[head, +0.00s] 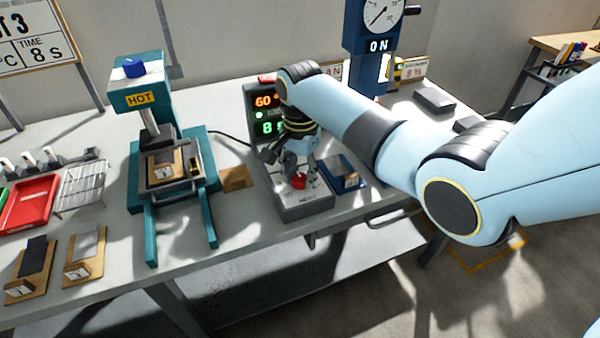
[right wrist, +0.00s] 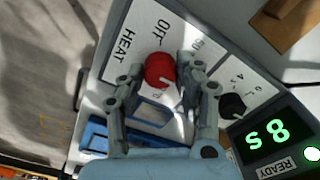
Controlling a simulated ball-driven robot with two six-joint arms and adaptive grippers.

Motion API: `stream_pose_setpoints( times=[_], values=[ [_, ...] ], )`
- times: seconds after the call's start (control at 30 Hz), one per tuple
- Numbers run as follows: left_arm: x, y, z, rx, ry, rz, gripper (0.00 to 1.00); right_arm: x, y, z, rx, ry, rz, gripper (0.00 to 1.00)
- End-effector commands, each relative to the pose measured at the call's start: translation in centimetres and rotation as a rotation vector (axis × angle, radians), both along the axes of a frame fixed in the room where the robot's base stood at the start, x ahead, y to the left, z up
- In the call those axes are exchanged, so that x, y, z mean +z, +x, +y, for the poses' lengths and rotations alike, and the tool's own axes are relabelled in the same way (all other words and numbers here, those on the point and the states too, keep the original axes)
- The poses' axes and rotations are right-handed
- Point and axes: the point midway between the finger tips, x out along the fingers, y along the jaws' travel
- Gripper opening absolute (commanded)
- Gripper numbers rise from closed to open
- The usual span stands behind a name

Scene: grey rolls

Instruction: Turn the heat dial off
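The heat dial is a red knob (right wrist: 160,68) on a light control panel (right wrist: 143,35) marked HEAT and OFF. Its white mark points away from the OFF label, towards the lower right in the right wrist view. The red knob also shows in the head view (head: 299,181), on the control box (head: 305,205). My right gripper (right wrist: 159,68) is open, with one finger on each side of the knob; small gaps seem to show. In the head view my right gripper (head: 298,170) is just above the knob. My left gripper is not in view.
A black dial (right wrist: 232,106) sits beside the red one. A display (head: 266,112) stands behind the box. The teal press (head: 140,95) marked HOT is to the left, and a blue tray (head: 345,178) is close on the right. The bench front edge is near the box.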

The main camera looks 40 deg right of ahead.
Motion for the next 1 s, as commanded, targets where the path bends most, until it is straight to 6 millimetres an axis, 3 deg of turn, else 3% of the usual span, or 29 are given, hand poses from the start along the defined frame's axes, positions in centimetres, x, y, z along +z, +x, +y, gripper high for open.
stream_pose_setpoints(
  times=[0.03,0.17,0.57,1.0],
  values=[
    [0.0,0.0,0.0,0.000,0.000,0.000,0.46,0.0,0.0,0.0,0.000,0.000,-0.001,0.18],
    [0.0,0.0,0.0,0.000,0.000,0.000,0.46,0.0,0.0,0.0,0.000,0.000,-0.001,0.02],
    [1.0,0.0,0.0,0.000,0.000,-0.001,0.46,0.2,0.0,0.0,0.082,0.001,0.000,0.02],
    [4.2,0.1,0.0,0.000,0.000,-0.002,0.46,0.4,0.0,0.1,0.449,0.002,-0.001,0.02]
  ],
)
